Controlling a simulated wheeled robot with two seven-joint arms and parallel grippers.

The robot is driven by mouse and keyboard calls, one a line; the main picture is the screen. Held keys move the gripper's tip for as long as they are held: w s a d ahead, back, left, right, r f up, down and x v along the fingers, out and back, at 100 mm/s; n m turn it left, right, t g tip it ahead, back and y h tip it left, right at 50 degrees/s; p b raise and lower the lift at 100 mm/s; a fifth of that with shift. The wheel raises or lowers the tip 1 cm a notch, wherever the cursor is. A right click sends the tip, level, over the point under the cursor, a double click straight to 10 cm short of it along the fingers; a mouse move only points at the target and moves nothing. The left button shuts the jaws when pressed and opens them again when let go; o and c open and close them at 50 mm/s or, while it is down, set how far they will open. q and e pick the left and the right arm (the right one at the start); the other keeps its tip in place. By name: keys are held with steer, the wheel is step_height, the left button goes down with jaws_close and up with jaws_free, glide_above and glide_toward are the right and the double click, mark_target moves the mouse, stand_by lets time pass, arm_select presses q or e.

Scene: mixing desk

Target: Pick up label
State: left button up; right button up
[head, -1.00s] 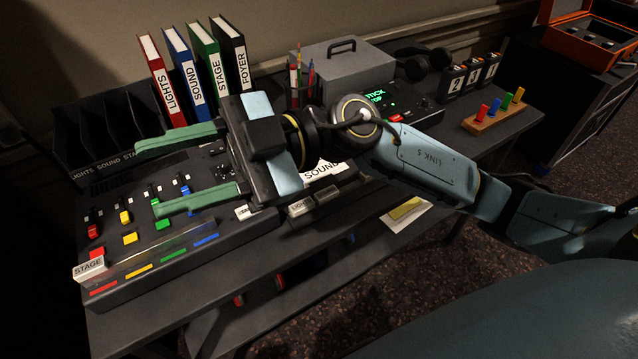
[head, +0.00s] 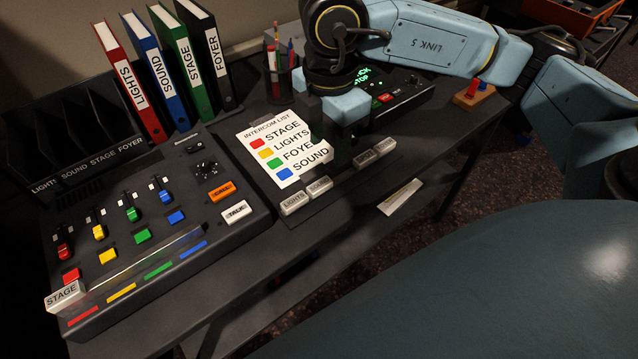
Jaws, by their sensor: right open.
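Several small label blocks are in the head view. The STAGE label (head: 64,296) sits tilted at the left front corner of the mixing desk (head: 215,246). The LIGHTS label (head: 294,202) and the SOUND label (head: 320,187) lie in a row in front of the intercom list. Two more pale labels, the nearer (head: 363,158) and the farther (head: 387,146), lie further right; their text is too small to read. My right gripper (head: 342,148) points down beside the list's right edge, just behind the nearer of these labels. It is open, its fingers mostly hidden in shadow. No label shows between them.
The intercom list (head: 262,147) stands in the middle with coloured squares. Red, blue, green and black binders (head: 207,60) stand behind the desk, beside a black rack (head: 60,150) and a pen cup (head: 283,82).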

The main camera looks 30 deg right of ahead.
steer(key=b, duration=0.1)
glide_above(325, 181)
steer(key=f, duration=0.4)
steer(key=shift+s+f, duration=0.2)
steer(key=shift+f, duration=0.1)
steer(key=shift+w+f+b, duration=0.15)
steer(key=shift+f+b, duration=0.7)
steer(key=shift+f, duration=1.5)
arm_select(q)
steer(key=w+d+r, duration=0.2)
steer(key=d+r, duration=0.2)
steer(key=r, duration=0.2)
steer(key=shift+r+t+h, duration=0.3)
steer(key=shift+r, duration=0.05)
arm_select(e)
jaws_close()
steer(key=shift+r, duration=0.15)
